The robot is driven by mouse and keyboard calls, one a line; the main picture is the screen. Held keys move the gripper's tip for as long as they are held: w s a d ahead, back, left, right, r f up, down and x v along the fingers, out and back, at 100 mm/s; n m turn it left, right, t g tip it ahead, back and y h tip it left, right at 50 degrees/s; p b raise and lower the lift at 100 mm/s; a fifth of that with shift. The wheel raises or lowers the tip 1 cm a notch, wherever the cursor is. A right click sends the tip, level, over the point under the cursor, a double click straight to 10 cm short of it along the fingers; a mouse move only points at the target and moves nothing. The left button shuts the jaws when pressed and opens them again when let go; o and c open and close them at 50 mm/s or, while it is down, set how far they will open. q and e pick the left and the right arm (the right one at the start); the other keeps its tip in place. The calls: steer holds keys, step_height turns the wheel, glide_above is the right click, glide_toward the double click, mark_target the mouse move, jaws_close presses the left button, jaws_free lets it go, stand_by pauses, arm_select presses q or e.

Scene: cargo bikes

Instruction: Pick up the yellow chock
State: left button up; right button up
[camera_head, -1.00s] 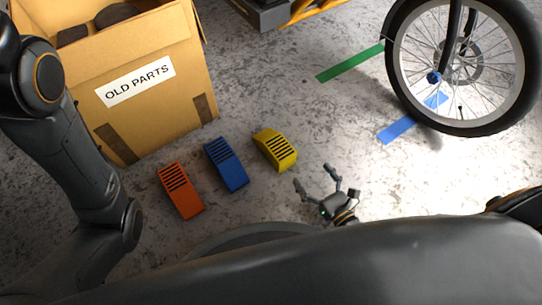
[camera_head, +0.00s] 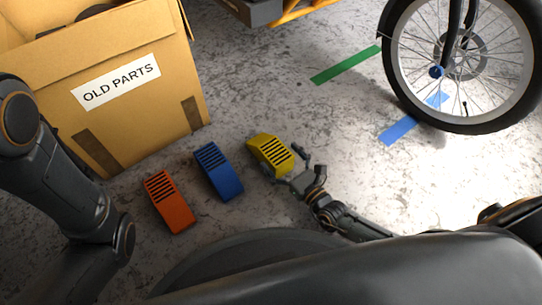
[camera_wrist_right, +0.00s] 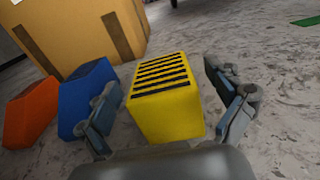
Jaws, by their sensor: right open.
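The yellow chock (camera_head: 270,153) lies on the concrete floor, its top striped with black slats. It also shows in the right wrist view (camera_wrist_right: 168,105), with its end face toward the camera. My right gripper (camera_head: 283,166) is at the near right end of the chock. In the wrist view its open fingers (camera_wrist_right: 168,112) stand on either side of the chock, with a visible gap on the right. The left finger overlaps the blue chock in that view; I cannot tell if it touches. My left gripper is not in view; only the left arm shows.
The blue chock (camera_head: 219,172) lies close left of the yellow one, and the orange chock (camera_head: 169,202) further left. A cardboard box labelled OLD PARTS (camera_head: 164,117) stands behind them. A bike wheel (camera_head: 391,70) and floor tape are at right. Floor between is clear.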

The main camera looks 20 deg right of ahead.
mark_target(266, 141)
steer(key=shift+w+a+f+b, duration=0.15)
steer(key=shift+w+a+b, duration=0.1)
steer(key=shift+w, duration=0.35)
steer(key=shift+w+a+f+b, duration=0.15)
steer(key=shift+w+b, duration=0.1)
steer(key=shift+w, duration=0.3)
steer(key=shift+w+a+r, duration=0.1)
steer(key=shift+w+r, duration=0.05)
steer(key=shift+w, duration=0.15)
steer(key=c, duration=1.6)
steer(key=shift+r, duration=0.1)
steer(key=shift+c, duration=1.3)
